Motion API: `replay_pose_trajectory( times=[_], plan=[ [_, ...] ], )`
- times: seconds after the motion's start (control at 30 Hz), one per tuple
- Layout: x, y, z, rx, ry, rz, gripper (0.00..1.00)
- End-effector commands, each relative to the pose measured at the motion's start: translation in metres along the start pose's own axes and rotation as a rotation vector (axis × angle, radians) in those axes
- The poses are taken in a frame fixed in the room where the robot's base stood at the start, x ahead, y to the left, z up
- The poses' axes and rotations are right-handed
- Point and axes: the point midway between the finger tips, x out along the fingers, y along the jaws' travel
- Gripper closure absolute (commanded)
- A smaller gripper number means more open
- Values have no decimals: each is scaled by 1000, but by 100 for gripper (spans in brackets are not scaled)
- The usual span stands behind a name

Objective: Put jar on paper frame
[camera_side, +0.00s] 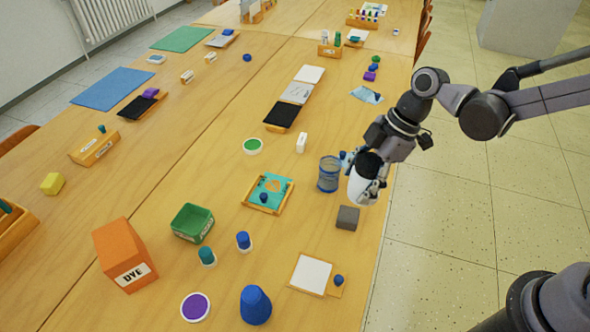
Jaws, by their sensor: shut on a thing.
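My gripper (368,193) is at the right edge of the table, pointing down. It is shut on a white rounded thing (359,187), which I take to be the jar; the fingers and wrist partly hide it. A wooden frame with teal paper (272,186) lies to its left, with a small dark blue piece on it. A wooden board with a white sheet (311,274) lies nearer the camera, with a blue knob at its right. I cannot tell which of these is the paper frame.
A see-through blue cup (329,174) stands just left of my gripper, and a grey block (347,217) sits below it. A white block (301,142) stands further back.

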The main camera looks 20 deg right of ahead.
Motion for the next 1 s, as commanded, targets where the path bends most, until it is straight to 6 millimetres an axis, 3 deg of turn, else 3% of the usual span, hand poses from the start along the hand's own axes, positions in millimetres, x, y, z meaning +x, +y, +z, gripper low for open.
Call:
replay_pose_trajectory(
  times=[0.1, 0.2, 0.37, 0.8, 1.0],
  plan=[
    [3, -31, -9, -104, 0, -42, 84],
    [5, -45, -12, -153, -1, -63, 84],
    [16, -57, -20, -183, 0, -75, 84],
    [90, -91, -70, -181, 0, -74, 84],
    [109, -100, -83, -176, 0, -72, 84]
  ],
)
